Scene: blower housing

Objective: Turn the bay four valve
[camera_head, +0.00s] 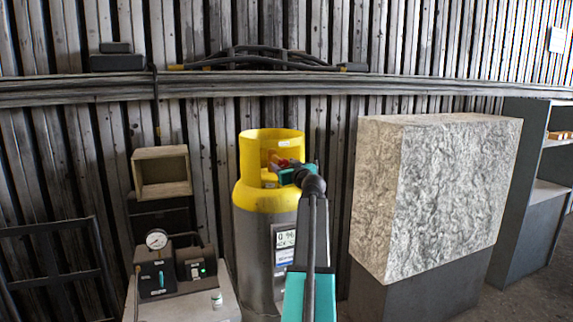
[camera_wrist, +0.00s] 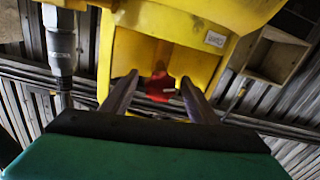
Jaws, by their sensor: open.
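A red valve knob (camera_wrist: 161,87) sits inside the yellow collar (camera_wrist: 185,22) of a gas cylinder in the wrist view. In the head view the yellow-topped grey cylinder (camera_head: 258,245) stands in front of the slatted wall, and a bit of red shows in the collar opening beside my gripper (camera_head: 276,166). In the wrist view my gripper (camera_wrist: 156,84) is open, its two fingers on either side of the red knob, with a gap to each. I cannot tell how deep the knob lies relative to the fingertips. My arm hides part of the cylinder's front.
A pressure gauge (camera_head: 156,239) and small boxes stand on a bench left of the cylinder. A small open box (camera_head: 161,173) is behind them. A large rough stone-like block (camera_head: 432,185) stands close on the right. A grey metal fitting (camera_wrist: 61,52) is at the wrist view's left.

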